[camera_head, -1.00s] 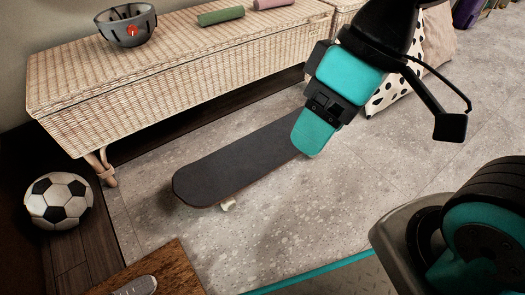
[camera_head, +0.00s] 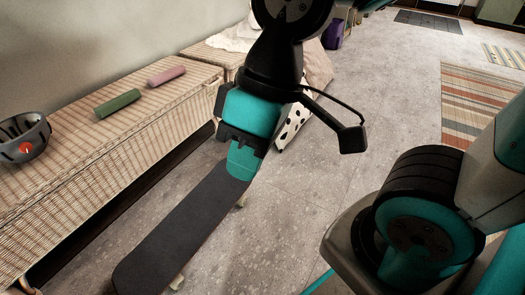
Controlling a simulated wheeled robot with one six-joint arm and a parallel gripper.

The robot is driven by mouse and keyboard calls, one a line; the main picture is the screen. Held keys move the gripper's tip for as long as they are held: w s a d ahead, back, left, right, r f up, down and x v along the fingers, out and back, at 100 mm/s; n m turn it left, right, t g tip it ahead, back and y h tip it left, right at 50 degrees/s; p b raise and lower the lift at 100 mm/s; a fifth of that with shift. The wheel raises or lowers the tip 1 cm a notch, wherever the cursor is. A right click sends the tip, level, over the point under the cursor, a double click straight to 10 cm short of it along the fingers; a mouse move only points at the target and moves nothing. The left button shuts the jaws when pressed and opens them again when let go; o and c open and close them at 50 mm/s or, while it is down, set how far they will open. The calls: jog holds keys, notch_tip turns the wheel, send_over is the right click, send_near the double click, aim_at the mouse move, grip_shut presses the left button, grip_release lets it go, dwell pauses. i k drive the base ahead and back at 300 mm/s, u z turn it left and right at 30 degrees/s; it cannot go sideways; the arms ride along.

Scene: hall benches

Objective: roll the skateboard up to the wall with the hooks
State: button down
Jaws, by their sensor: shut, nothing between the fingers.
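The skateboard (camera_head: 178,238) stands on its wheels on the grey stone floor, a dark deck with pale wheels, lying alongside the wicker bench. My gripper (camera_head: 240,172) is shut and empty at the far end of the board, its teal fingers over or against that end. I cannot tell whether they touch it. The fingers hide part of the board's far end. No hooks show on the pale wall (camera_head: 110,45) behind the bench.
A wicker bench (camera_head: 130,150) holds a grey bowl (camera_head: 22,138), a green roll (camera_head: 117,103) and a pink roll (camera_head: 166,76). Spotted and beige cushions lean beyond my gripper. A striped rug (camera_head: 480,120) lies at the right. Stone floor is open between.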

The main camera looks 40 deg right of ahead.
aim_at(156, 261)
jog(key=z, duration=1.45)
jog(key=i, duration=1.6)
jog(key=u, duration=1.65)
